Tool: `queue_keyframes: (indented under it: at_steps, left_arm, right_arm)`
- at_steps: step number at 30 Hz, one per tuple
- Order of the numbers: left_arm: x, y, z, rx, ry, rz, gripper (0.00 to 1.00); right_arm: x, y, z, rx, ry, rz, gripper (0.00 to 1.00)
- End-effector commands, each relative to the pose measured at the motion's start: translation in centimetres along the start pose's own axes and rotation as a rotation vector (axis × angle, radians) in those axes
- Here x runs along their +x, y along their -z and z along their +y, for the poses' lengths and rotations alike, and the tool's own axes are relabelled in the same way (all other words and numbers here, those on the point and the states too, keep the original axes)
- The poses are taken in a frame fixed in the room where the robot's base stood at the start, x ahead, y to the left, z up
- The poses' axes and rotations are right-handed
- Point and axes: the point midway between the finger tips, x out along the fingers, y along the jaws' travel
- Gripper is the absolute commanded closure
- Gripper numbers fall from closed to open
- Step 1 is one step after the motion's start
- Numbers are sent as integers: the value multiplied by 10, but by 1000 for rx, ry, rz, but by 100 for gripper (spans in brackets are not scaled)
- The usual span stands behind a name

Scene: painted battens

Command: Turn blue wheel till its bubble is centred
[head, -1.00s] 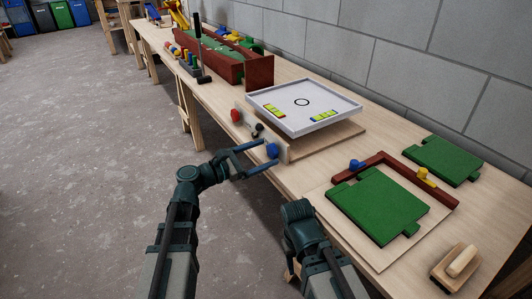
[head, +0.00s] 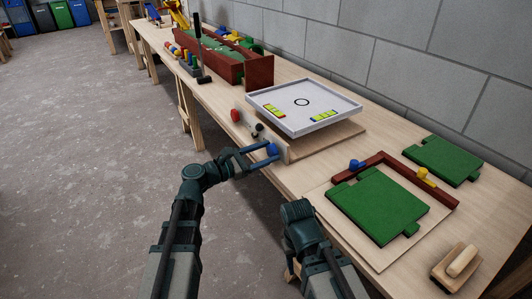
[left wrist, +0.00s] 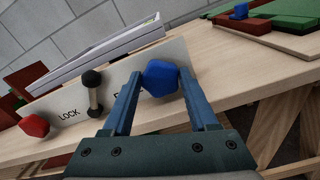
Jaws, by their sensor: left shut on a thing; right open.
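The blue wheel (head: 272,150) is on the upright front panel (left wrist: 190,50) below the white tilting tray (head: 335,122). My left gripper (head: 268,152) is shut on the blue wheel, with one finger on each side; the left wrist view shows the wheel (left wrist: 160,77) between the fingertips. Two yellow-green level vials lie on the tray, a left vial (head: 274,110) and a right vial (head: 324,117). Their bubbles are too small to place. My right gripper (head: 297,209) is low, in front of the bench edge, apart from the wheel; its fingers are mostly hidden.
A red wheel (head: 235,115) and a black-knobbed lever (left wrist: 94,88) by the word LOCK are on the same panel. Green boards (head: 377,205), a red-brown angle piece (head: 385,160) and a wooden float (head: 458,268) lie to the right. Open floor is at left.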

Motion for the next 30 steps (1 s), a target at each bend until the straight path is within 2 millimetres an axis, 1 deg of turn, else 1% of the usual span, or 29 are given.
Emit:
queue_keyframes:
  at_steps: [2,5,12,15,20,28,29,30]
  left_arm:
    - [0,0,0,11,1,0,96]
    - [0,0,-1,76,1,0,96]
    - [0,0,-2,350,1,0,96]
    - [0,1,-2,433,1,0,96]
    - [0,1,-3,495,1,0,96]
    - [0,1,-3,498,1,0,96]
    - [0,1,-3,498,1,0,39]
    - [0,1,-3,498,1,0,32]
  right_arm:
    - [0,0,0,0,0,0,50]
    - [0,0,0,0,0,0,50]
    - [1,0,0,0,0,0,50]
    - [1,0,0,0,0,0,50]
    - [1,0,0,0,0,0,50]
    - [1,0,0,0,0,0,50]
    - [1,0,0,0,0,0,50]
    - [1,0,0,0,0,0,50]
